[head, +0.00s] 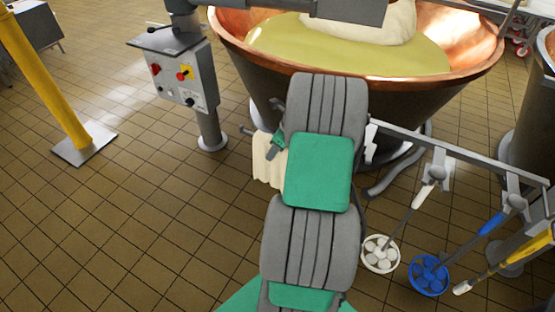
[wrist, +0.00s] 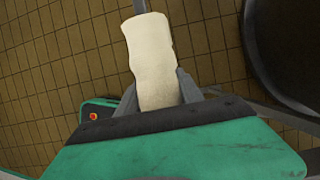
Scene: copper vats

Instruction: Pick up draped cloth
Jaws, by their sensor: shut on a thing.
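The draped cloth (head: 268,165) is cream coloured and hangs beside my arm in the head view, at the left end of a metal rail. My arm hides its right part. In the wrist view the cloth (wrist: 148,45) is a pale, narrow strip that reaches down between my fingers. My gripper (wrist: 157,88) is shut on the cloth, with one grey finger on each side of it. In the head view my arm mostly hides the gripper.
A large copper vat (head: 350,78) with yellowish liquid stands just beyond my arm. A control box (head: 180,75) on a post is to the left. The metal rail (head: 460,157) runs right, with white, blue and yellow-handled tools hanging from it. Open tiled floor lies at left.

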